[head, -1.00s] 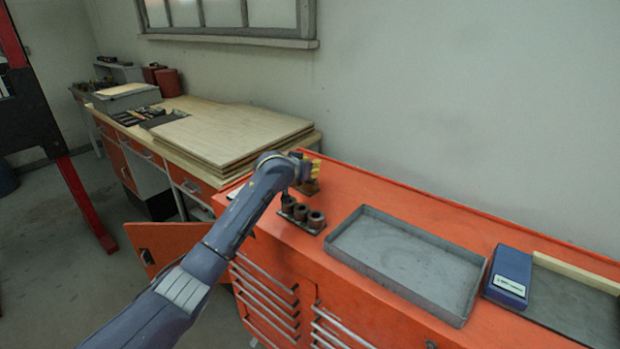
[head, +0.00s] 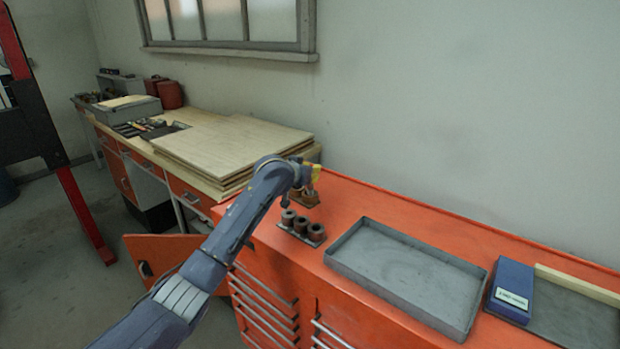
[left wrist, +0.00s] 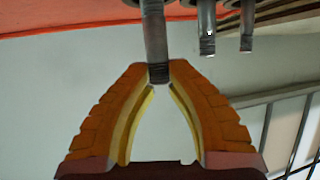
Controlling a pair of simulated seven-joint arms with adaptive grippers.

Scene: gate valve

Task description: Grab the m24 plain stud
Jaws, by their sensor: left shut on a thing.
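In the left wrist view a grey metal stud (left wrist: 155,32), threaded at its end, reaches down from the top edge to my left gripper (left wrist: 158,78). The orange fingers with yellow pads close on its threaded end. Two similar studs, a middle one (left wrist: 206,28) and a right one (left wrist: 247,27), are beside it, apart from the fingers. In the head view my left gripper (head: 313,176) is low over the orange cabinet top, behind the three-cylinder rack; the stud cannot be made out there. My right gripper is not in view.
A rack of three dark cylinders (head: 302,227) stands in front of my left gripper on the orange cabinet (head: 400,205). A brown block (head: 304,198) is just below the gripper. A grey tray (head: 405,275) and blue box (head: 511,290) are at right. Boards (head: 235,145) lie behind left.

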